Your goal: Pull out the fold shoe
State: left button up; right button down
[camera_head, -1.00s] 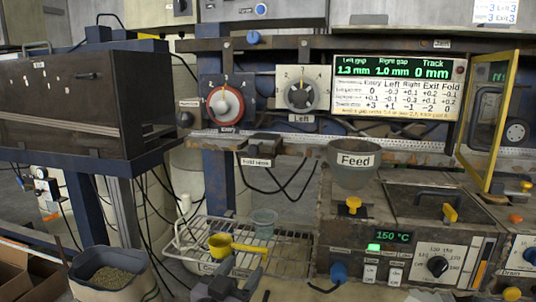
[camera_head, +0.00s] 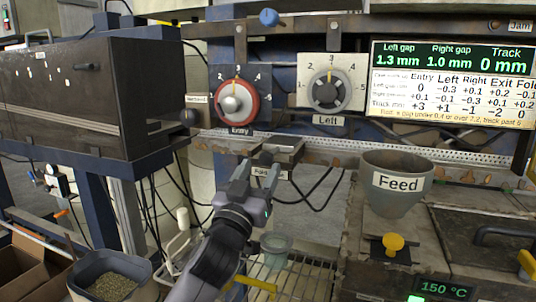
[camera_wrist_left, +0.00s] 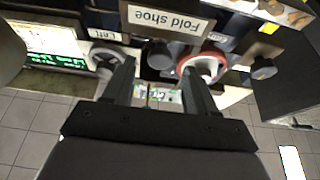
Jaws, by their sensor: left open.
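The fold shoe (camera_head: 285,150) is a dark metal piece at the lower edge of the machine's rail, below the red Entry dial. Its white "Fold shoe" label hangs under it and is partly covered by my fingers in the head view. The label shows upside down in the left wrist view (camera_wrist_left: 168,20). My left gripper (camera_head: 256,172) is open just below and in front of the fold shoe, fingers pointing up at it. In the left wrist view the gap between the fingers (camera_wrist_left: 157,75) looks empty. I cannot tell whether they touch the shoe. My right gripper is not in view.
The Entry dial (camera_head: 236,101) and Left dial (camera_head: 325,93) sit above the rail. A Feed hopper (camera_head: 395,190) stands to the right. A wire rack with a clear cup (camera_head: 275,247) lies below. Black cables hang right of the shoe. A dark box (camera_head: 75,100) is at left.

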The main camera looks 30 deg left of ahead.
aim_at(265, 160)
pick_arm(q)
jog(key=shift+p+x, duration=0.45)
jog(key=shift+x, duration=2.05)
jog(key=shift+f, duration=0.1)
grip_shut()
